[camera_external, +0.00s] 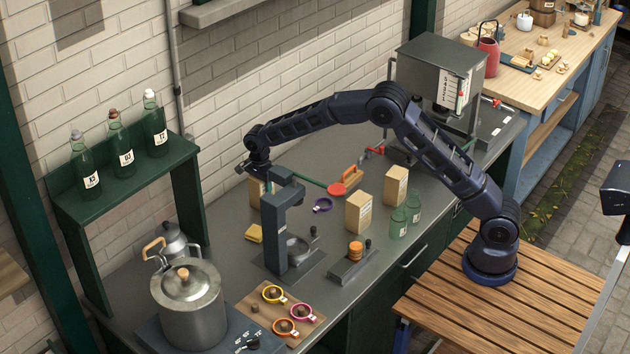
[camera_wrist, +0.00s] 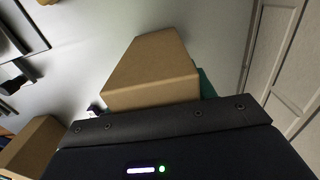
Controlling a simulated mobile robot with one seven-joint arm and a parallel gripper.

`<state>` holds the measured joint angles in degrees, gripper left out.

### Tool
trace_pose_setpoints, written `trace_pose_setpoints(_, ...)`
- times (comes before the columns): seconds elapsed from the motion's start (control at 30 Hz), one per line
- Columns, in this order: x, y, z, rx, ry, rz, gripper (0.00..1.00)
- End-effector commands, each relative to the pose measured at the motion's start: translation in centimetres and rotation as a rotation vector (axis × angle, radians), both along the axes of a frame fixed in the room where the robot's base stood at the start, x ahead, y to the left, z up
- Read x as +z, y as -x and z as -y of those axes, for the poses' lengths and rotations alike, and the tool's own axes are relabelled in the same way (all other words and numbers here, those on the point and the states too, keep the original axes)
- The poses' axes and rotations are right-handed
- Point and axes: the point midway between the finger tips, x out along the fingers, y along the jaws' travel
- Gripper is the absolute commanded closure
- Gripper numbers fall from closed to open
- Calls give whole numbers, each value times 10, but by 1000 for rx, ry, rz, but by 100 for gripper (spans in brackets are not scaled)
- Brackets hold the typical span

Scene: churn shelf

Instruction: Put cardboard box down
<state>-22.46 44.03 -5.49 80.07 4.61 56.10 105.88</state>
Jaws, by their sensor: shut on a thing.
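My gripper (camera_external: 258,170) is at the left end of my outstretched arm, over the back of the dark counter (camera_external: 225,277). It is shut on a cardboard box (camera_external: 256,189), which hangs below it and is partly hidden behind a dark upright press (camera_external: 273,225). I cannot tell whether the box's bottom touches the counter. In the wrist view a brown box (camera_wrist: 152,70) stands just past the dark edge of my gripper body; the fingertips are hidden there. Two more cardboard boxes, one nearer (camera_external: 358,213) and one farther (camera_external: 396,186), stand upright to the right.
Green bottles (camera_external: 398,224) stand beside the boxes. A steel pot (camera_external: 190,305) and a bottle shelf (camera_external: 120,180) are at left. Some counter between press and boxes is clear.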

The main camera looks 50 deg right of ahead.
Motion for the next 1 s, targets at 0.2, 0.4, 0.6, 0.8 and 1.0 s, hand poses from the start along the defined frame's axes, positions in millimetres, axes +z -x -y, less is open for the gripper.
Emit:
trace_pose_setpoints(0.2,-3,0,0,0,0,0,26)
trace_pose_setpoints(0.4,-3,0,0,0,0,0,24)
trace_pose_setpoints(0.6,3,0,0,0,0,1,24)
trace_pose_setpoints(0.8,31,-1,0,0,0,3,24)
trace_pose_setpoints(1.0,71,-1,0,0,0,3,24)
